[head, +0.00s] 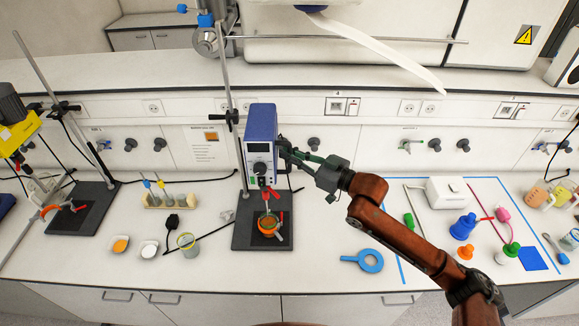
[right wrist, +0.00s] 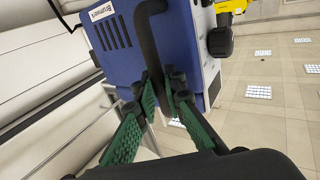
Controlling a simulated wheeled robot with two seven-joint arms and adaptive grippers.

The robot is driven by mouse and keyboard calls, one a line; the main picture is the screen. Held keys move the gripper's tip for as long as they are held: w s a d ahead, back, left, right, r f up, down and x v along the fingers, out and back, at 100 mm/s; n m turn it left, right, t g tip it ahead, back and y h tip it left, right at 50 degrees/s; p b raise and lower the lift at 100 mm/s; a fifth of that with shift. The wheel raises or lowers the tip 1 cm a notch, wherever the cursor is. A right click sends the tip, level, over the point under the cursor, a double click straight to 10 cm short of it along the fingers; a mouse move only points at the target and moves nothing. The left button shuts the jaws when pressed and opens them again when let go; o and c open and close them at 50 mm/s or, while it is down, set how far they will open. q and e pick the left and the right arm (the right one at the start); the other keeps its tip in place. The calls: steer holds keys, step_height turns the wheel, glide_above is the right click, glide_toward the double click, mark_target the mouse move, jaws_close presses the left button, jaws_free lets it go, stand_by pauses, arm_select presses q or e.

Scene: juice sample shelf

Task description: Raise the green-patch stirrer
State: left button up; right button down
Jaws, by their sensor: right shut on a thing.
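The stirrer (head: 261,135) is a blue box with a light front panel, a dark knob and a small green patch low on the front. It is clamped upright on a rod stand (head: 229,85), above a vessel in an orange holder (head: 268,224). My right gripper (head: 287,152) reaches it from the right and is shut on the black handle at its side. In the right wrist view the green finger pads flank that black handle (right wrist: 150,45), beside the blue housing (right wrist: 112,38). My left gripper is out of view.
The dark stand base (head: 250,241) rests on the white bench. A yellow stirrer (head: 18,134) stands on another stand at far left. Small dishes (head: 149,249) lie left.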

mark_target(290, 143)
step_height(290, 143, up, 7)
steer(key=p, duration=0.3)
steer(key=shift+r, duration=0.1)
steer(key=shift+r+p, duration=0.45)
steer(key=shift+r, duration=0.25)
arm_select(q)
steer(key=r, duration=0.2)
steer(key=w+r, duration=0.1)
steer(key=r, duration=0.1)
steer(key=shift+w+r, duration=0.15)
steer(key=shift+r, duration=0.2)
arm_select(e)
steer(key=shift+r, duration=0.3)
steer(key=c, duration=2.5)
jaws_free()
steer(key=shift+o, duration=0.9)
steer(key=shift+f, duration=0.2)
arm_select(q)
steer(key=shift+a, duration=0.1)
arm_select(e)
steer(key=shift+d+f, duration=0.1)
